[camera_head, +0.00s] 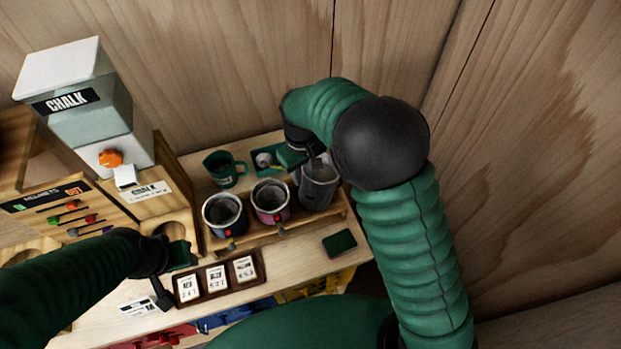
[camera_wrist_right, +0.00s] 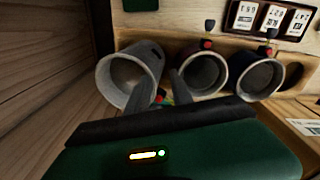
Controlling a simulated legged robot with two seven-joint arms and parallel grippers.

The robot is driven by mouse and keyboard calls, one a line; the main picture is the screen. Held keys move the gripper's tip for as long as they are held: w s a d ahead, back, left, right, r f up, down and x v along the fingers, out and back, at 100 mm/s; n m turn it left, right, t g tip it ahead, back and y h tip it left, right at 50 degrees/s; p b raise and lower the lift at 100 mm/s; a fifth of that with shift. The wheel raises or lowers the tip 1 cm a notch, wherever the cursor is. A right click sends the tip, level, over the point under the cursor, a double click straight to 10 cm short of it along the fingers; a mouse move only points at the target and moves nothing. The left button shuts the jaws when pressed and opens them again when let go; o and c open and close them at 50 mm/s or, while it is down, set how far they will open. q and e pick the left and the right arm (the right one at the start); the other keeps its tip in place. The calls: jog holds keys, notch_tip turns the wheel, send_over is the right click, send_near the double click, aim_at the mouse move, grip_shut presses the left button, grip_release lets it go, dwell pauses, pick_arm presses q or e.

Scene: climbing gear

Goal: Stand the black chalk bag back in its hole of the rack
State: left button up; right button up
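The black chalk bag (camera_head: 318,188), dark grey with a pale rim, is upright or nearly so at the right end of the wooden rack (camera_head: 290,232). More of its side shows than on the other bags, so it seems to sit higher; its base is hard to see. In the right wrist view the bag (camera_wrist_right: 128,82) is at left, its mouth facing me. My right gripper (camera_wrist_right: 163,80) has its fingers on either side of the bag's near wall and appears shut on it. In the head view this gripper (camera_head: 310,160) is partly hidden. My left gripper (camera_head: 168,275) is low at left, holding nothing visible.
A navy bag (camera_head: 224,212) and a pink bag (camera_head: 271,200) stand in the rack. A green mug (camera_head: 223,168) and green tray (camera_head: 265,160) are behind it. The chalk dispenser (camera_head: 85,110) is at left. A card holder (camera_head: 217,276) and green pad (camera_head: 340,243) lie in front.

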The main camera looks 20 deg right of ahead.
jog(key=s+d+r+m+t, duration=0.15)
jog(key=s+d, duration=0.25)
jog(key=s, duration=0.4)
jog(key=s+d+r+m+t, duration=0.1)
jog(key=s+d+m, duration=0.15)
jog(key=s, duration=0.55)
pick_arm(q)
jog(key=s+b+x, duration=0.3)
jog(key=b+x, duration=1)
jog(key=shift+w+f, duration=0.3)
jog(key=shift+f, duration=0.2)
pick_arm(e)
notch_tip(320, 180, down, 14)
jog(key=shift+w+d, duration=0.15)
jog(key=shift+w, duration=0.2)
pick_arm(q)
jog(key=shift+a, duration=0.45)
pick_arm(e)
jog(key=shift+a+r, duration=0.2)
jog(key=shift+a, duration=0.15)
pick_arm(q)
jog(key=shift+d, duration=0.15)
pick_arm(e)
jog(key=shift+d, duration=0.15)
